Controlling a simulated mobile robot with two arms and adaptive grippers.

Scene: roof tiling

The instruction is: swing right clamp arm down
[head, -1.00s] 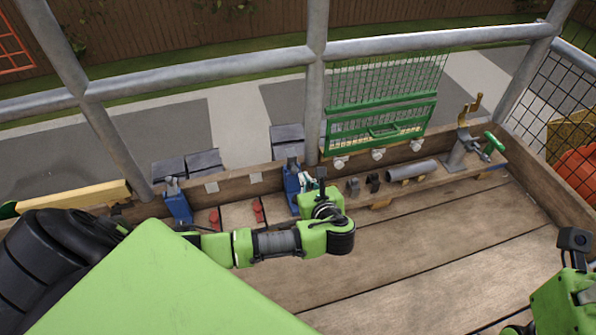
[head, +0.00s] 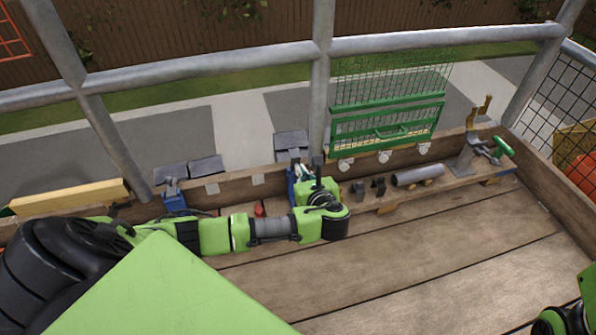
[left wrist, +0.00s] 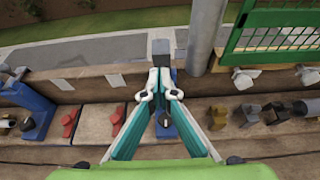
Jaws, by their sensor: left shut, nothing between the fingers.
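The right clamp (head: 291,190) has a blue body and stands against the back board, partly hidden behind my left gripper. Its blue base shows between my fingers in the left wrist view (left wrist: 166,128). A grey block on a short upright part, seemingly the clamp arm (left wrist: 160,48), shows just beyond my fingertips. My left gripper (left wrist: 160,95) is shut with nothing held, its tips close to this upright part; I cannot tell whether they touch. The left clamp (head: 174,200), also blue, stands further left. My right arm shows at the lower right, but its gripper does not.
Red pieces (left wrist: 70,120) lie between the clamps. Dark small parts (head: 378,186) and a grey tube (head: 418,176) lie on the ledge to the right. A metal post (head: 320,80) rises close behind the right clamp. The planks in front (head: 400,255) are clear.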

